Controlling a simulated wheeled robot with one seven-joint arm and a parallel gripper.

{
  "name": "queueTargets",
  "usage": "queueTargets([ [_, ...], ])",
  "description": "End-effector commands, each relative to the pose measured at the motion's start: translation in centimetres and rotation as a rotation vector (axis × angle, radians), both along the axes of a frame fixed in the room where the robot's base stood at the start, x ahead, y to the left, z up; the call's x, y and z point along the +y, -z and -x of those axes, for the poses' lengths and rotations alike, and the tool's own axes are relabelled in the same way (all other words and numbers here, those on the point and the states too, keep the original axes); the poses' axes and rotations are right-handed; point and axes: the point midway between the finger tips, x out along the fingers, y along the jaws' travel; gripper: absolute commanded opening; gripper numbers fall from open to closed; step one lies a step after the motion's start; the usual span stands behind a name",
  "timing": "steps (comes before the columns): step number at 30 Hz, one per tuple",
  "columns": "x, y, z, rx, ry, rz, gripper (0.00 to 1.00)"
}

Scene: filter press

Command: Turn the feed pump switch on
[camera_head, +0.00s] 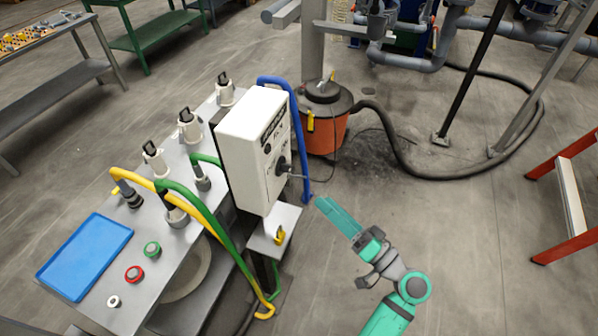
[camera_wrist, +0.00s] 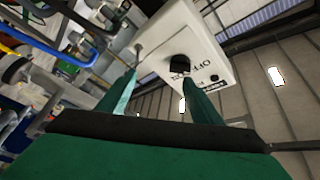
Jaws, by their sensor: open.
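The feed pump switch is a black rotary knob (camera_head: 282,166) with a rod on the front of a white control box (camera_head: 250,150). In the wrist view the black knob (camera_wrist: 180,63) sits on the white box face (camera_wrist: 200,40), beside lettering that reads "OFF" on one side. My gripper (camera_head: 335,212) is to the right of the box and lower in the head view, apart from the knob. In the wrist view its two green fingers (camera_wrist: 158,98) are spread, with nothing between them.
A metal bench with valves and hoses stands left of the box, with a blue tray (camera_head: 85,256) and red and green fittings. An orange vacuum drum (camera_head: 325,130) stands behind the box. An orange ladder (camera_head: 570,200) is at right. The floor around my arm is clear.

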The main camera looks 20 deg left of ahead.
Motion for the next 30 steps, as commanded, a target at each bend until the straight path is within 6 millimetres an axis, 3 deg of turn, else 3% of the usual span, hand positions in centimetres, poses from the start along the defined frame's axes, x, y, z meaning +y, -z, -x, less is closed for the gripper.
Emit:
queueTargets([
  [3,0.0,-2.6,0.3,-0.066,-0.073,-0.022,0.59],
  [11,0.6,-4.2,0.3,-0.100,-0.108,-0.033,0.59],
  [24,7.0,-6.1,-1.9,-0.099,-0.102,-0.032,0.59],
  [30,8.8,-6.6,-2.6,-0.097,-0.101,-0.032,0.59],
])
